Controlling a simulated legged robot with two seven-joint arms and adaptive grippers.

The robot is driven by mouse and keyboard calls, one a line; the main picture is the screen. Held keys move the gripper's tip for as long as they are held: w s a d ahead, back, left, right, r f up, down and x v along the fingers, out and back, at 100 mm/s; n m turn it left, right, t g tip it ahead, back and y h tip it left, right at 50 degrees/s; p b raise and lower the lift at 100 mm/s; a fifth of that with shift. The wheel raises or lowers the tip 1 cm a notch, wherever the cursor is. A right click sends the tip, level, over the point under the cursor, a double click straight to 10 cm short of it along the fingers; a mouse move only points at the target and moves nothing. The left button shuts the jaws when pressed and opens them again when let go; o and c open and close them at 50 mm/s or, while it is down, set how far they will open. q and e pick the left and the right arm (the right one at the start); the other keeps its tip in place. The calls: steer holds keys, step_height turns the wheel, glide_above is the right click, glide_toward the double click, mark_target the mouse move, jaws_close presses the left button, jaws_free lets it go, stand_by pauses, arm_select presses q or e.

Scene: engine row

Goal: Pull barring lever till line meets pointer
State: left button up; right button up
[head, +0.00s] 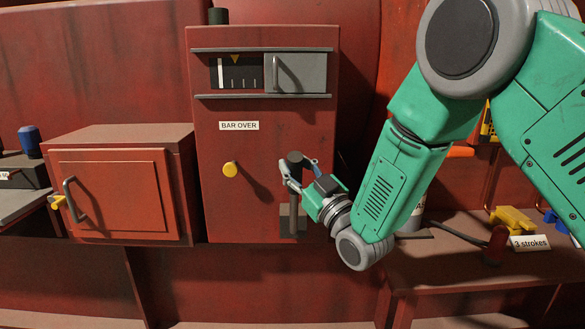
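The barring lever (294,208) is a dark upright bar with a round dark top, standing in front of a grey slot plate low on the red cabinet. My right gripper (298,168) is at its upper end, with a finger on each side of the bar. I cannot tell whether the fingers press on it. Thinner ticks are to the right. My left gripper is not in view.
A sliding grey cover (298,73) with a handle sits right of the window. A yellow knob (230,169) is on the cabinet below the "BAR OVER" label (239,126). A red box (119,190) stands left; a bench (455,265) with a "3 strokes" card (530,243) is right.

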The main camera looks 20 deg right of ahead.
steer(key=o, duration=0.4)
steer(key=shift+d, duration=0.1)
steer(key=shift+s, duration=0.1)
steer(key=v, duration=1.2)
steer(key=shift+f, duration=0.1)
